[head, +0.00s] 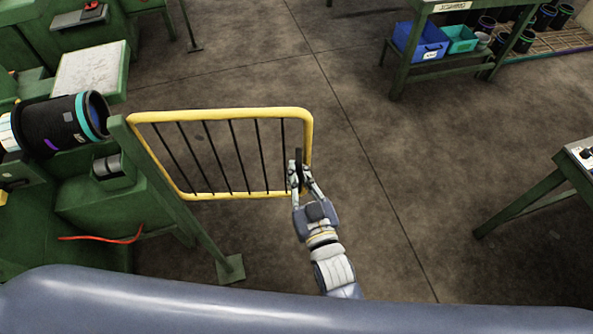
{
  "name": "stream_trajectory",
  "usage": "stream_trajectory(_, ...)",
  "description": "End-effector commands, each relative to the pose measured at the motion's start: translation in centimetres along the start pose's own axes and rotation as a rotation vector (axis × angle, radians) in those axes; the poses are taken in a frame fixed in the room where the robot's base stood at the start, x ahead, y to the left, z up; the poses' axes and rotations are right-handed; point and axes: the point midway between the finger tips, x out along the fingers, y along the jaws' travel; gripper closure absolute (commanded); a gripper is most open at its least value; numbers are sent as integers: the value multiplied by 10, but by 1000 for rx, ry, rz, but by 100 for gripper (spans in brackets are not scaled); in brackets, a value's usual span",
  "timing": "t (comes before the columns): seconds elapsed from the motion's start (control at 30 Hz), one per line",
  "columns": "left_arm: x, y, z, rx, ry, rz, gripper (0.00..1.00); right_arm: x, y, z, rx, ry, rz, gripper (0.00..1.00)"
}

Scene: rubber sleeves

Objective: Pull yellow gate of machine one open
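The yellow gate (222,112) is a rounded tubular frame with thin dark upright bars. Its left side is by a green post (170,172) of the machine, and it reaches right over open floor. My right gripper (300,172) is at the gate's free right end, with its fingers around a short, thick dark upright piece (298,156) there, seemingly a handle. Whether the fingers are closed tight on it is too small to tell. My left gripper is out of view.
A black cylinder with a teal band (70,122) lies on the green machine (95,205) at left. A green shelf (402,72) with a blue bin (424,40) stands at the back right. A green table (530,203) is at the right edge. The floor right of the gate is clear.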

Motion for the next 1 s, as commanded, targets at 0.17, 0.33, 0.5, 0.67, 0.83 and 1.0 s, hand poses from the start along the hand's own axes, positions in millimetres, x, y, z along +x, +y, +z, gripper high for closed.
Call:
stream_trajectory(0.17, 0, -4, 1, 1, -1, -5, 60, 0, 3, 1, -3, -1, 4, 81)
stream_trajectory(0.33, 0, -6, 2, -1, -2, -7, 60, 0, 2, 0, -1, 0, 3, 81)
stream_trajectory(0.5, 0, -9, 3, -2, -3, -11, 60, 0, 2, 0, 0, 0, 2, 81)
stream_trajectory(0.67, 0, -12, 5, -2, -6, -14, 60, -6, 1, 1, 0, -3, 2, 81)
stream_trajectory(0.83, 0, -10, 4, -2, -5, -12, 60, -32, 1, 2, 0, -4, 1, 81)
stream_trajectory(1.0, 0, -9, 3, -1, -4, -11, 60, -68, 1, 2, 1, -5, 2, 81)
